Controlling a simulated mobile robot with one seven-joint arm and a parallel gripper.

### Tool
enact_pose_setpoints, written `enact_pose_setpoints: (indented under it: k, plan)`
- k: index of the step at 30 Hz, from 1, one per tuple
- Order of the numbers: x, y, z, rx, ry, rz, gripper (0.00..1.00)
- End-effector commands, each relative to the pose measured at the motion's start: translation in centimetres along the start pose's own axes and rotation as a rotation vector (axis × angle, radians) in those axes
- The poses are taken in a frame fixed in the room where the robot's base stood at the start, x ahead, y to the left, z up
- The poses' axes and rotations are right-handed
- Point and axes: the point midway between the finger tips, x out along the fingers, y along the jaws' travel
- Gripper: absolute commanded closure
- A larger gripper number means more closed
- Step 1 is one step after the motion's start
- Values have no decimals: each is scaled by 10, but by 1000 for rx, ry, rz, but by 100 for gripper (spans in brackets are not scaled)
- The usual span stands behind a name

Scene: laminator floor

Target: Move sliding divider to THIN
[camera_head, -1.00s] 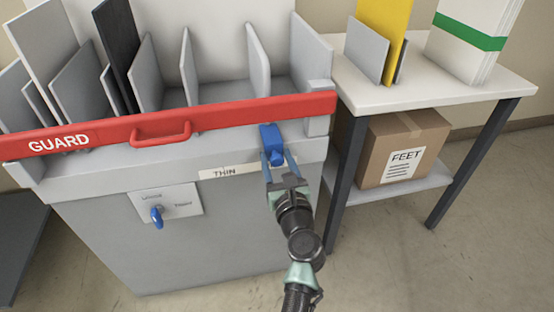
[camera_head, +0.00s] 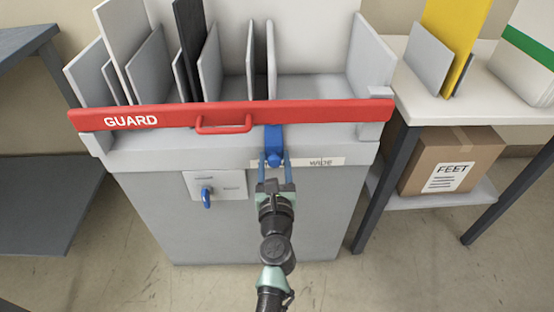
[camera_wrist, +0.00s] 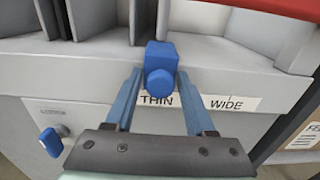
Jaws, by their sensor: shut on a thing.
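The sliding divider (camera_head: 271,60) is an upright grey plate in the grey bin. Its blue handle (camera_head: 274,142) comes out at the front, under the red guard bar. My gripper (camera_head: 275,163) is shut on the blue knob (camera_wrist: 160,84) of this handle, with one blue finger on each side. In the wrist view the knob is just above the THIN label (camera_wrist: 157,100), and the WIDE label (camera_wrist: 227,103) is to its right. In the head view my gripper hides THIN, while WIDE (camera_head: 321,162) shows.
The red GUARD bar (camera_head: 160,119) crosses the bin front above my gripper. Several grey, white and black plates stand left of the divider; one is close beside it. A blue switch lever (camera_head: 207,197) is lower left. A white table (camera_head: 500,107) stands right.

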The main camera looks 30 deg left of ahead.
Motion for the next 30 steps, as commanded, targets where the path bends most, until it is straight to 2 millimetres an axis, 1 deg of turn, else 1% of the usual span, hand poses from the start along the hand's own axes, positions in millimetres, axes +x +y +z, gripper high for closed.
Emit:
enact_pose_setpoints:
  k: [1, 2, 3, 4, 13, 17, 20, 23, 30]
  plan:
    - [0, 8, -1, 0, 3, 19, 100]
    - [0, 8, -1, 0, 3, 20, 40]
    - [0, 8, -1, 0, 3, 20, 33]
    - [0, 8, -1, 0, 3, 20, 31]
    - [0, 6, -1, 1, 2, 15, 31]
    - [-5, 5, -1, 1, 3, 13, 31]
    - [-16, 4, 0, 1, 4, 12, 31]
    - [-32, 4, 0, 2, 4, 11, 31]
    - [-79, 4, -1, 2, 4, 11, 31]
